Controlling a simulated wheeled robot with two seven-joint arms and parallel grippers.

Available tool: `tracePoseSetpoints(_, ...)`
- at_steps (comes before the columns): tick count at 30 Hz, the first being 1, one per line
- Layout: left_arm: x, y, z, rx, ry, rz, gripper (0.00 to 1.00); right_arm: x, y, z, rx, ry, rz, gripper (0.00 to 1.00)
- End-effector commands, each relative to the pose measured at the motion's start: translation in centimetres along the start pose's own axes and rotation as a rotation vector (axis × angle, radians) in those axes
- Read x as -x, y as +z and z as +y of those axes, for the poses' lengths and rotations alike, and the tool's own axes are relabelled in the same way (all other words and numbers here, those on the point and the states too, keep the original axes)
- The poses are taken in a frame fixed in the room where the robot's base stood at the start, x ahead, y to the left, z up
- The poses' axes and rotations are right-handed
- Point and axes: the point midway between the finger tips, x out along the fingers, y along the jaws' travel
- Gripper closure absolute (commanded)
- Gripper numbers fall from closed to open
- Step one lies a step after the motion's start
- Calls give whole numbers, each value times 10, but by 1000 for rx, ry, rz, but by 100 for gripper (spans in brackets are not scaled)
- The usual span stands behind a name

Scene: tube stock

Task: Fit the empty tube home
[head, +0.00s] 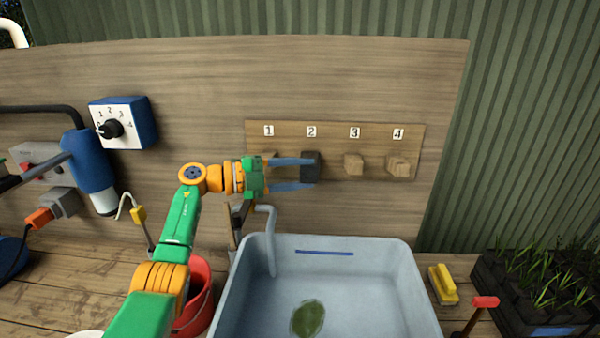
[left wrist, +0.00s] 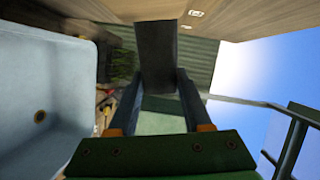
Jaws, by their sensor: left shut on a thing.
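My left gripper (head: 312,173) reaches in from the left, its two blue fingers shut on a dark block (head: 310,160) below the number 2 label. The dark block is at the wooden board (head: 333,137) numbered 1 to 4. In the left wrist view the same dark block (left wrist: 157,50) stands between the fingertips (left wrist: 160,82). I cannot tell if the block is fixed to the board or apart from it. No thing that is plainly an empty tube can be made out. My right gripper is not in view.
Wooden blocks (head: 354,164) sit under numbers 3 and 4; one under 1 is partly hidden by my gripper. Below is a grey basin (head: 370,300) with a bent pipe (head: 270,240) and a green leaf-like thing (head: 308,318). A numbered dial box (head: 140,122) is at left.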

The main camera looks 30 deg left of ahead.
Motion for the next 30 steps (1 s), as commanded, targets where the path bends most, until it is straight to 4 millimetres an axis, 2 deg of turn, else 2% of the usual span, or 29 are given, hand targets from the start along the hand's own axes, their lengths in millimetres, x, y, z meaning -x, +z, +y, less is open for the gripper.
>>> tracePoseSetpoints(30, -7, 19, -1, 0, -2, -1, 100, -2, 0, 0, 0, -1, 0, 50)
